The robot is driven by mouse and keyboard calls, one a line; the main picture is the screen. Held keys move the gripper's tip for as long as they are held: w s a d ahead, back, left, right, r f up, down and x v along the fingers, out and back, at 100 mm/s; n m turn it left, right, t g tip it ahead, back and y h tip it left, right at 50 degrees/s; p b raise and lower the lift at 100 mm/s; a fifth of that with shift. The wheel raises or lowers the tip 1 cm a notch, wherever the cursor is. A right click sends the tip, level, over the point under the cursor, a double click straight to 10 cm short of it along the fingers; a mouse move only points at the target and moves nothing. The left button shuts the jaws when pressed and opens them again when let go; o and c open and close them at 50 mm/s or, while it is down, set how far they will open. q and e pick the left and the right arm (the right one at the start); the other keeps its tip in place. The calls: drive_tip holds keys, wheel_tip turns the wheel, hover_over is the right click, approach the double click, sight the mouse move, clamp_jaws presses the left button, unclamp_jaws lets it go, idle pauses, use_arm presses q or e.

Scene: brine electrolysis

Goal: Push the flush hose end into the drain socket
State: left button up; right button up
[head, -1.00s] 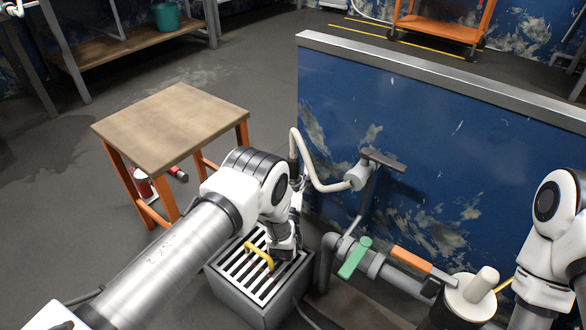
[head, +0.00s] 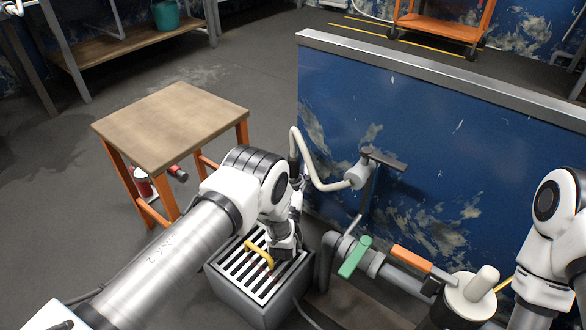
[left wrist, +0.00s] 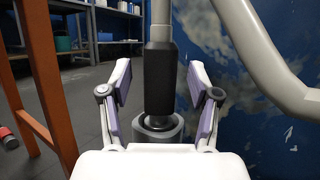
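The flush hose (head: 322,185) is a pale tube that loops from a fitting on the blue wall down behind my left arm. In the left wrist view its end, a black sleeve (left wrist: 159,75), stands upright with its lower tip at the grey ring of the drain socket (left wrist: 160,128). The tip appears to be inside the ring, but how deep I cannot tell. My left gripper (left wrist: 160,82) is open, one finger on each side of the sleeve with gaps between. It also shows in the head view (head: 298,184), partly hidden. My right gripper is out of view.
A blue wall panel (head: 440,130) stands close on the right. A grated box (head: 243,290) with a yellow handle sits under my left wrist. Pipes with a green lever (head: 355,257) and an orange lever (head: 411,258) lie right of it. A wooden-topped table (head: 170,125) stands left.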

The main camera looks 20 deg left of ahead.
use_arm(q)
drive_tip(key=shift+s+f, duration=0.1)
drive_tip(key=shift+f, duration=0.15)
